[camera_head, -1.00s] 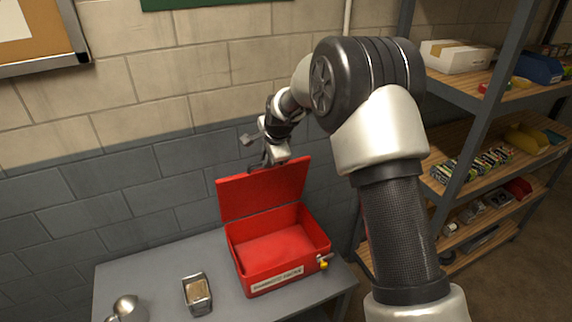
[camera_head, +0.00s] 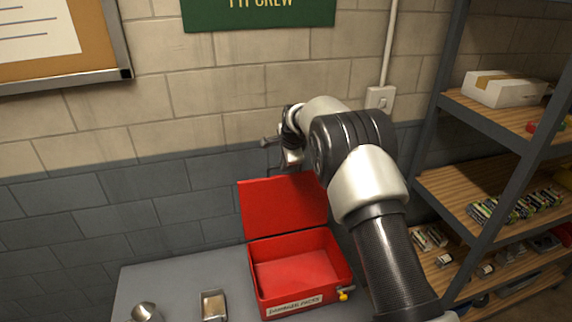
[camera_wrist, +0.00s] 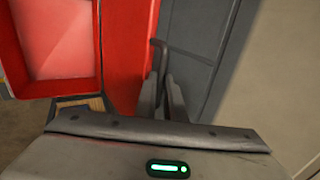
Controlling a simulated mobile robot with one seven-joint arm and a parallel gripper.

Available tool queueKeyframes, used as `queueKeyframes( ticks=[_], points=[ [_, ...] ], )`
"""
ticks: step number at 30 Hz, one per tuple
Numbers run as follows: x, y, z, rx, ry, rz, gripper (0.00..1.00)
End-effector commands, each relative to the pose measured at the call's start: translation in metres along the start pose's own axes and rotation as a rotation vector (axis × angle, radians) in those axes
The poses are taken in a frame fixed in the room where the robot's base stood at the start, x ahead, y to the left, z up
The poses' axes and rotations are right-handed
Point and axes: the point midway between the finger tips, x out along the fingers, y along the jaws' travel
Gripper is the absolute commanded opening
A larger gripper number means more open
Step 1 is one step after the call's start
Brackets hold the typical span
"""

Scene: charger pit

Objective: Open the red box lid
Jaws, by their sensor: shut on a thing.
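The red box (camera_head: 262,297) stands on the grey table with its inside exposed. Its red lid (camera_head: 280,208) stands up at the back of the box, roughly upright against the wall side. My gripper (camera_head: 281,160) is at the lid's top edge, partly hidden by my own arm. In the wrist view, my gripper (camera_wrist: 162,75) is shut at the edge of the red lid (camera_wrist: 127,45), with the open box (camera_wrist: 55,88) at the left. The exact contact is hard to see.
A metal tin (camera_head: 213,305) and a rounded metal object (camera_head: 146,312) are on the grey table (camera_head: 175,276), left of the box. A shelf rack (camera_head: 455,188) with several items stands at the right. The block wall (camera_head: 100,210) is close behind the lid.

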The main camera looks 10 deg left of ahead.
Motion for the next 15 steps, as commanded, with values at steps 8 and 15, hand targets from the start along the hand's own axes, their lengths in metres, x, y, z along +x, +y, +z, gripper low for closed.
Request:
queueKeyframes(
  ticks=[8,15],
  points=[
    [-0.0032,-0.0044,-0.0027,-0.003,0.005,-0.01,0.11],
    [-0.002,-0.0026,-0.0014,-0.002,0.002,-0.006,0.28]
  ],
)
